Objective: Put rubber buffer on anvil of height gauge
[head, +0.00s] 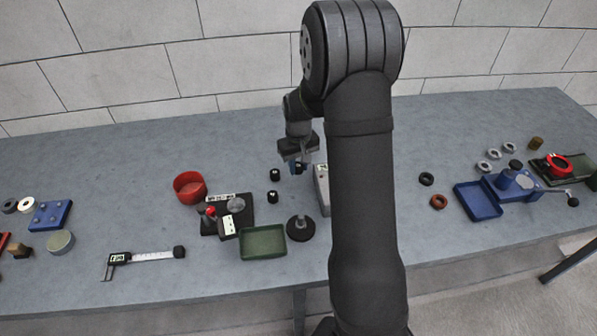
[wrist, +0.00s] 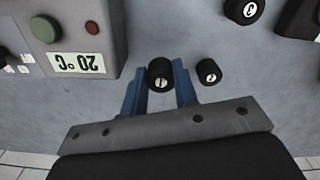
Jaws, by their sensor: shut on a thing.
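My gripper (head: 298,170) is pointing down beside the grey box, behind the middle of the table. In the wrist view its blue fingers (wrist: 160,85) are shut on a black rubber buffer (wrist: 160,73) with a pale mark on its top. I cannot tell whether this buffer still touches the table. Two more black buffers stand close by, a smaller one (wrist: 208,71) and another (wrist: 243,11); in the head view they show left of my gripper (head: 274,174). The height gauge (head: 212,222) has a black base, a red knob and a display. Its round grey anvil (head: 236,204) looks empty.
The grey box (head: 322,188) with a 20 °C display (wrist: 80,63) stands close beside my gripper. A red bowl (head: 189,187), green tray (head: 262,243) and black round stand (head: 300,229) surround the gauge. A caliper (head: 145,256) lies at front left. A blue tray (head: 477,201) is at right.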

